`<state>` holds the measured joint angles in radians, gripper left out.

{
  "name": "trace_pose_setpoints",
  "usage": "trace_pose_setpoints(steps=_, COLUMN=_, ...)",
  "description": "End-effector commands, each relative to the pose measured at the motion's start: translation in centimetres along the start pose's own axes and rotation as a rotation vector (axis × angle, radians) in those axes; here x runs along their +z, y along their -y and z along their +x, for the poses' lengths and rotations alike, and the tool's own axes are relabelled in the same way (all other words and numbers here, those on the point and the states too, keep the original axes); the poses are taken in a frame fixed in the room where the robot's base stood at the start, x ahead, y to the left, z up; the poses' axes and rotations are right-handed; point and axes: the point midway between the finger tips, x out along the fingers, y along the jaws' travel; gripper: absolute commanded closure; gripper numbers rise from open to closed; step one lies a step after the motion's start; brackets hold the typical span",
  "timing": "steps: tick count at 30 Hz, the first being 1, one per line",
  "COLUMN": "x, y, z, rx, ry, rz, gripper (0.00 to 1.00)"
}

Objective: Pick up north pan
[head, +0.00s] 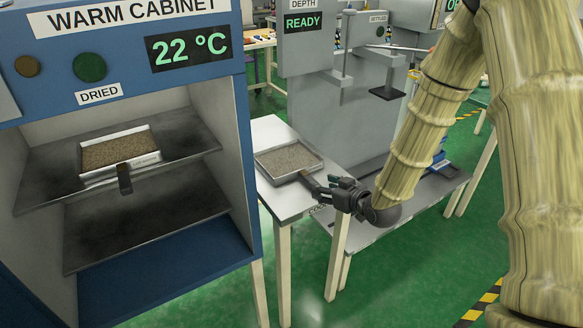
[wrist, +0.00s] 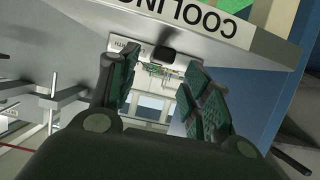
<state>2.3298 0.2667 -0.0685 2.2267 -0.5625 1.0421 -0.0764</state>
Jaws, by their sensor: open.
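A pale shallow pan (head: 280,172) filled with brown grains sits on the cooling table, with its dark handle (head: 310,183) pointing toward my gripper. A similar pan (head: 120,175) sits on the upper shelf of the warm cabinet, its handle pointing outward. My gripper (head: 334,190) is open and empty beside the handle of the table pan. In the wrist view my gripper's two fingers (wrist: 160,88) stand apart, and the dark handle end (wrist: 164,54) shows ahead in the gap. I cannot tell whether it is between the fingertips.
The cooling table (head: 290,203) has a narrow pale top with its label on the front edge. The blue warm cabinet (head: 250,160) stands close on the left, reading 22 °C and DRIED. A grey depth machine (head: 310,90) reading READY stands behind. Green floor is open in front.

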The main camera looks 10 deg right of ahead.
Motion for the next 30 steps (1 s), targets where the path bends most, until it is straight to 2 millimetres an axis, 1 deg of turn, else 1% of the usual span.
trace_pose_setpoints(steps=9, x=-0.1, y=0.0, z=3.8, rx=-0.001, ry=0.001, rz=0.0, gripper=0.52)
trace_pose_setpoints(steps=12, x=0.0, y=0.0, z=4.6, rx=0.0, ry=0.001, rz=0.0, gripper=0.52)
trace_pose_setpoints(steps=15, x=0.0, y=-0.1, z=4.9, rx=0.0, ry=0.001, rz=0.001, gripper=0.52)
trace_pose_setpoints(steps=21, x=0.0, y=-0.1, z=4.9, rx=0.0, ry=0.001, rz=0.001, gripper=0.52)
trace_pose_setpoints(steps=29, x=0.0, y=-0.1, z=4.9, rx=0.0, ry=0.001, rz=0.001, gripper=0.99)
trace_pose_setpoints(steps=30, x=0.0, y=-0.1, z=4.9, rx=0.0, ry=0.001, rz=0.001, gripper=1.0)
